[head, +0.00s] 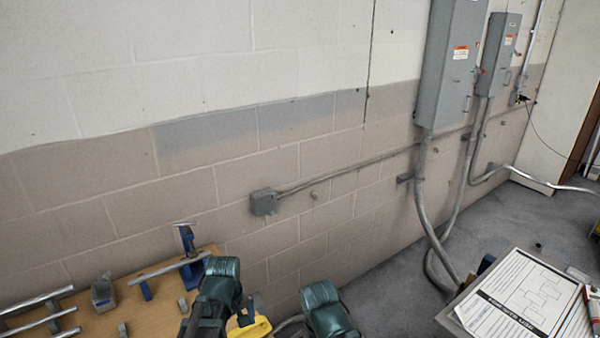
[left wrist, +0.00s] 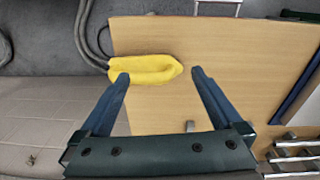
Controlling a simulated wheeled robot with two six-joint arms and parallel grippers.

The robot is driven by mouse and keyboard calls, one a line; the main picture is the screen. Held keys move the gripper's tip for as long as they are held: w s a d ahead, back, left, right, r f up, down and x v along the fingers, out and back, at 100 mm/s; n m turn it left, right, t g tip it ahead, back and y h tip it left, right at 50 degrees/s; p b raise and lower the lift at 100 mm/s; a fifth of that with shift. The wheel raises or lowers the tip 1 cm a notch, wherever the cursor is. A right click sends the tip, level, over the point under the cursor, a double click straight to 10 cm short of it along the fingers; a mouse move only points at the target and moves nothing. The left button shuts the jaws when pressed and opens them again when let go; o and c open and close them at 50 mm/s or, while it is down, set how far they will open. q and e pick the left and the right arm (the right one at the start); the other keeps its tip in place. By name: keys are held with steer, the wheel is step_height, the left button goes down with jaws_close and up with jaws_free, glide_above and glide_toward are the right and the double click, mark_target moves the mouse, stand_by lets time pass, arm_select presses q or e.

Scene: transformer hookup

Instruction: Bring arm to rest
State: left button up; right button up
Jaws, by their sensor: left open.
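In the head view, my dark green arm parts show at the bottom edge, near the yellow object (head: 252,328). The fingertips are not clear there. I cannot make out my right gripper in either view.
A wooden table (head: 150,312) holds metal rods (head: 40,314), a blue clamp-like stand (head: 188,240) and small grey blocks. A block wall stands behind with a grey electrical cabinet (head: 452,65) and conduit (head: 425,190). A printed sheet (head: 515,300) lies at the right.

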arm_select(q)
steer(key=s+d+f+m+y+b, duration=0.1)
steer(key=s+d+f+m+b, duration=0.1)
steer(key=s+d+m, duration=0.6)
steer(key=d+m+b, duration=0.1)
steer(key=d+m, duration=0.1)
steer(key=m, duration=0.1)
steer(key=shift+s+d+f+m+g, duration=0.3)
steer(key=shift+s+d+f+g, duration=0.05)
steer(key=shift+f+g, duration=0.05)
stand_by(0.7)
